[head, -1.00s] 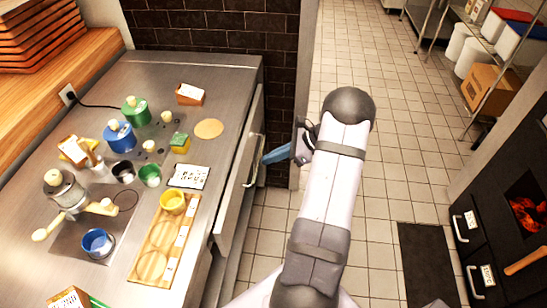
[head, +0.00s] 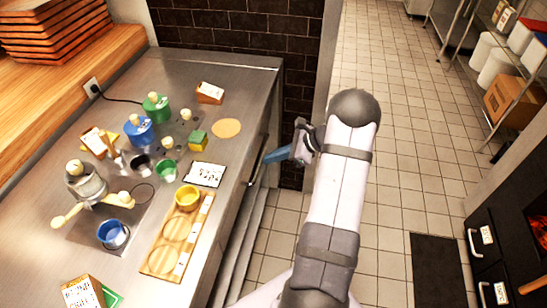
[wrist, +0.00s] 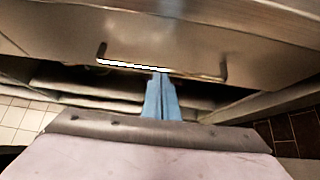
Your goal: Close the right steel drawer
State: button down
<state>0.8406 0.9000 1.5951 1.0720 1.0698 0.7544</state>
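The steel drawer front (wrist: 200,45) fills the upper part of the wrist view, with its bar handle (wrist: 120,66) across it. In the head view the drawer handle (head: 258,172) shows at the counter's right side, and the drawer front lies close to the counter edge. My gripper (head: 267,159) has blue fingers pointing left at the handle. In the wrist view my gripper (wrist: 160,76) has its fingers together, tips at the middle of the handle bar. They look in contact with it, but no grip around the bar is visible.
The steel counter (head: 215,85) carries pots, a yellow cup (head: 187,197) on a wooden board, and a white card (head: 205,174). A dark brick wall (head: 230,40) stands behind. Tiled floor is open to the right, with a dark mat (head: 437,270) and an oven beyond.

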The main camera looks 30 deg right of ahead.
jog(key=s+d+f+b+v, duration=0.1)
jog(key=f+v, duration=0.1)
jog(key=v, duration=1)
jog(key=shift+s+d, duration=0.3)
jog(key=shift+d, duration=0.05)
